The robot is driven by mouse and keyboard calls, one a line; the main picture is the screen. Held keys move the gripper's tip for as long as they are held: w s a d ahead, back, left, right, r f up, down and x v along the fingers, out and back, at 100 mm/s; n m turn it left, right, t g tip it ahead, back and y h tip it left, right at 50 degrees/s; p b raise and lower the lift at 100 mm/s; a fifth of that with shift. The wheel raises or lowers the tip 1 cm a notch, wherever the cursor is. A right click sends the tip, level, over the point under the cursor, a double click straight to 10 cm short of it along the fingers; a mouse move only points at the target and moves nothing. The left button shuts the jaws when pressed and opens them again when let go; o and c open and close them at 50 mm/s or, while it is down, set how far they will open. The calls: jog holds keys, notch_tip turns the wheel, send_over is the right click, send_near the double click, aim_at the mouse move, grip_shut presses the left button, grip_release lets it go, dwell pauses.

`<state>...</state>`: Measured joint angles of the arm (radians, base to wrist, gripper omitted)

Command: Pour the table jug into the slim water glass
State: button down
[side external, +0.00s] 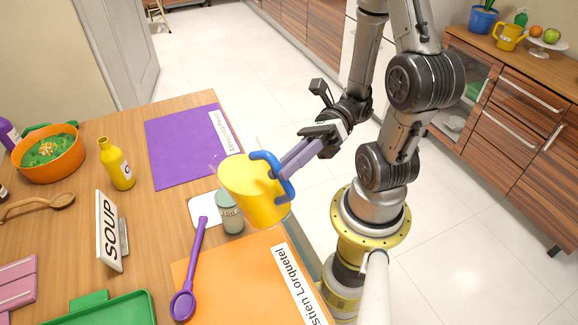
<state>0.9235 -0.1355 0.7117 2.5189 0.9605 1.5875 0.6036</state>
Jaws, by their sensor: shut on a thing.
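The yellow jug (250,190) with a blue handle (272,165) is held in the air over the table's right side. It is tilted, with its upper end leaning left. My gripper (288,168) is shut on the jug's blue handle, coming from the right. A small grey-green container (230,213) with a pale label stands just below and left of the jug. It partly overlaps the jug in the picture. I cannot tell whether it is the slim water glass, and no other clear glass shows. The jug's inside is hidden. Small pale specks show by its upper left rim.
A white square (203,207) lies beside the grey-green container. A yellow bottle (117,163), SOUP sign (108,232) and orange bowl (50,158) stand left. The purple mat (180,145) is clear.

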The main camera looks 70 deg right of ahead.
jog(key=shift+w+d+r+m, duration=0.1)
jog(key=shift+w+r+m, duration=0.1)
jog(key=shift+m, duration=0.35)
jog(key=shift+w+r+m, duration=0.15)
jog(key=shift+r+m, duration=0.05)
jog(key=shift+m, duration=0.35)
dwell(6.9)
